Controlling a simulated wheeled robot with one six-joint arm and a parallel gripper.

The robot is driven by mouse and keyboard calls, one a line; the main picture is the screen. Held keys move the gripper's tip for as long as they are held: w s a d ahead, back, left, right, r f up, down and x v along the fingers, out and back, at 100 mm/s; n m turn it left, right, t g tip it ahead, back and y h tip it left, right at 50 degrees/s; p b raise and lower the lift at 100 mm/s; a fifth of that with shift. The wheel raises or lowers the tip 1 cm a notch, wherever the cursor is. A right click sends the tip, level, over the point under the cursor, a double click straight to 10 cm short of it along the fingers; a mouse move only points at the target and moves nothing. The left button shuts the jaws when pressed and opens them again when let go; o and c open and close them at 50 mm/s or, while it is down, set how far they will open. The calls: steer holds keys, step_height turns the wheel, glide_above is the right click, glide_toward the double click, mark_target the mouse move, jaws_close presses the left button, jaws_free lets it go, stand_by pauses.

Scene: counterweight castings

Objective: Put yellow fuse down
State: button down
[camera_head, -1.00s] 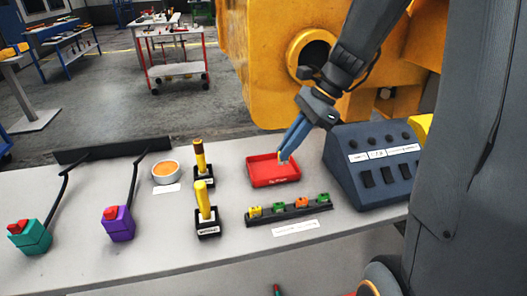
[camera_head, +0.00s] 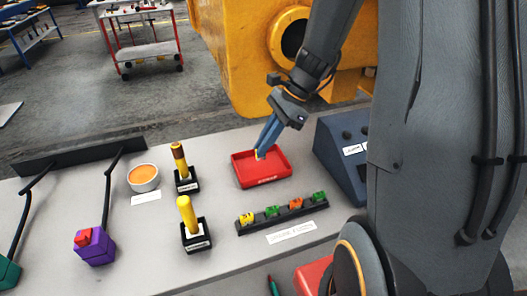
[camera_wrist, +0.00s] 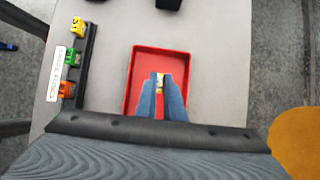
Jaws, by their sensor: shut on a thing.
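The yellow fuse (camera_wrist: 159,84) is between the tips of my gripper (camera_wrist: 159,88), with only a small part of it showing in the wrist view. My gripper (camera_head: 261,153) is shut on it and points down over the red tray (camera_head: 264,183). In the wrist view the red tray (camera_wrist: 132,77) lies around and below the fingertips. I cannot tell whether the fuse touches the tray floor. Another yellow fuse (camera_head: 246,219) sits at the left end of the black fuse rack (camera_head: 283,216), with green and orange fuses beside it.
A dark control box (camera_head: 338,160) stands right of the tray. Two yellow-handled items in black stands (camera_head: 195,238) and an orange-filled bowl (camera_head: 143,178) are to the left. A purple block with a red top (camera_head: 95,246) is at the front left. A yellow casting (camera_head: 240,60) rises behind the table.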

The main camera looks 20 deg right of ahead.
mark_target(263, 159)
steer(key=shift+f, duration=1.55)
steer(key=c, duration=1.9)
jaws_free()
steer(key=shift+f, duration=0.1)
steer(key=shift+o, duration=0.2)
steer(key=b+v, duration=0.2)
steer(key=v, duration=1)
steer(key=s+a+f+n+h, duration=0.2)
steer(key=s+n, duration=0.1)
steer(key=n, duration=0.3)
steer(key=s+a+f+n+t+h, duration=0.1)
steer(key=s+a+f+n+h, duration=0.1)
steer(key=n, duration=0.4)
steer(key=s+a+f+n+h, duration=0.2)
steer(key=s+f+n, duration=0.2)
steer(key=s+n, duration=0.1)
steer(key=shift+a+n, duration=0.35)
steer(key=shift+n, duration=0.15)
